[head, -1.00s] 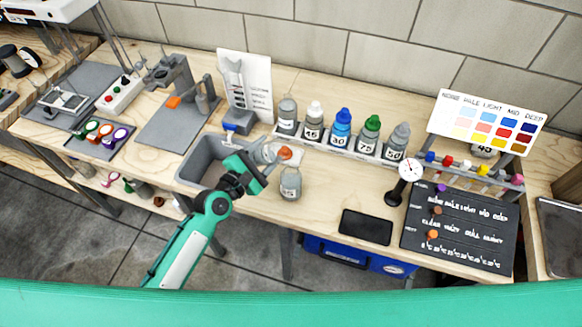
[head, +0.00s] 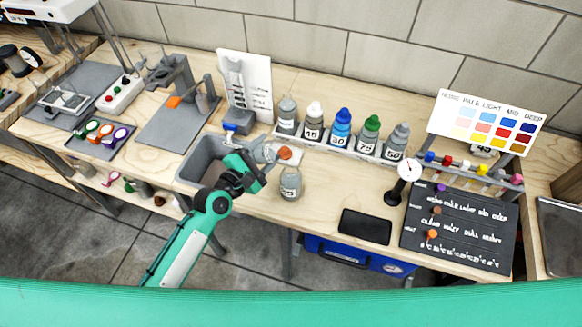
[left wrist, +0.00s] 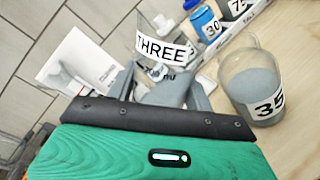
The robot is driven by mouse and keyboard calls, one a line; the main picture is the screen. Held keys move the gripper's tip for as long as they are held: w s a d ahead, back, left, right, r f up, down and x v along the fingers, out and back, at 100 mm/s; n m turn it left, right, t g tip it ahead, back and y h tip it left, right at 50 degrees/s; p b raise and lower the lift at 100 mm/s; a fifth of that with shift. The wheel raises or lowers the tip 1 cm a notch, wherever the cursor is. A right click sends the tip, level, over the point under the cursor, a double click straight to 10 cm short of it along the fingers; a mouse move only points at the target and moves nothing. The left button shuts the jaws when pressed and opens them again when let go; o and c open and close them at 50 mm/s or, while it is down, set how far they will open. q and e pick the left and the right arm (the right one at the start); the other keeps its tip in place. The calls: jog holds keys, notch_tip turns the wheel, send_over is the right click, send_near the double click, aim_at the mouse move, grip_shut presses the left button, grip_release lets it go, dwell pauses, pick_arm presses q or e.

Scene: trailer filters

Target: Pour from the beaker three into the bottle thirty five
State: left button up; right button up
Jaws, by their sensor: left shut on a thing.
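Beaker three (left wrist: 160,45) is a clear vessel with a white THREE label. My left gripper (head: 261,163) is shut on it, and its fingers (left wrist: 160,90) close around the lower part in the left wrist view. In the head view the beaker (head: 264,152) is held near the sink's right edge, up and left of bottle thirty five; its exact tilt is hard to tell. Bottle thirty five (head: 290,184) stands upright on the table, apart from the beaker. In the left wrist view the bottle (left wrist: 250,82) looks uncapped and holds grey content. My right gripper is out of view.
An orange cap (head: 284,153) lies just behind the bottle. A white rack (head: 340,147) of several capped bottles stands behind. The grey sink (head: 190,168) is at left. A dial gauge (head: 410,170) and black tablet (head: 366,226) are at right. Bare table lies between bottle and gauge.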

aim_at(262, 147)
pick_arm(q)
jog(key=shift+r+m+p, duration=0.35)
jog(key=shift+r+m, duration=0.45)
jog(key=shift+m, duration=0.4)
dwell(2.4)
jog(key=shift+r+m+y, duration=0.3)
jog(key=shift+r+m, duration=0.25)
jog(key=shift+m, duration=0.25)
dwell(1.8)
jog(key=shift+s+d+r+m+p, duration=0.1)
jog(key=shift+r+m+p, duration=0.2)
jog(key=shift+p, duration=0.25)
dwell(0.4)
jog(key=shift+f, duration=0.1)
jog(key=shift+f+b, duration=0.65)
jog(key=shift+b, duration=0.3)
jog(key=shift+f+n+p, duration=0.1)
jog(key=shift+n+p, duration=0.25)
jog(key=shift+n, duration=0.65)
jog(key=shift+f+n, duration=0.1)
jog(key=shift+n, duration=0.2)
